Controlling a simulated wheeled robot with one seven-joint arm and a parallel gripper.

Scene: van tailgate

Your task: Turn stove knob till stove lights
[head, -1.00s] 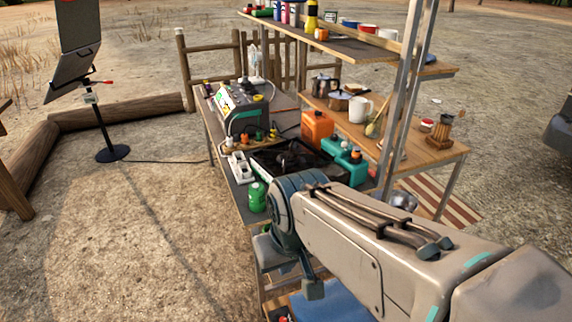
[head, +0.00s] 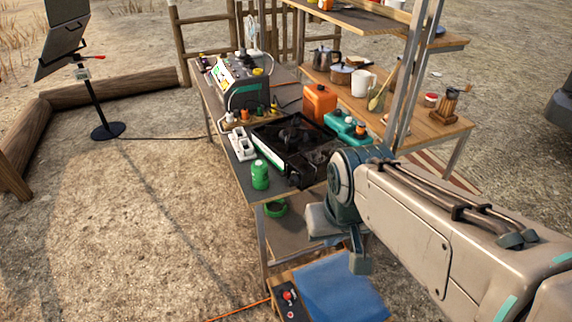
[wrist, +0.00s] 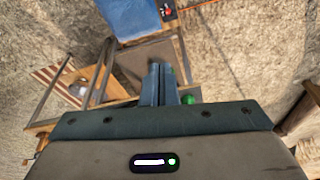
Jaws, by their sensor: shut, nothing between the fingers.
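The black stove (head: 290,138) sits on the narrow bench in the head view, with a dark burner on top. Its front side is dark, and I cannot make out the knob clearly; no flame shows. A green gas canister (head: 260,175) stands beside the stove's near left side. My arm's bent joint is just right of the stove and hides part of its near right end. My gripper (wrist: 161,70) shows in the wrist view with its two fingers together and nothing between them. It points down past the bench, apart from the stove. The stove is not clear in the wrist view.
A white power strip (head: 241,143), an orange jerrycan (head: 319,104) and a teal container (head: 347,127) surround the stove. A metal shelf post (head: 408,80) rises behind my arm. A blue mat (head: 335,288) lies low in front.

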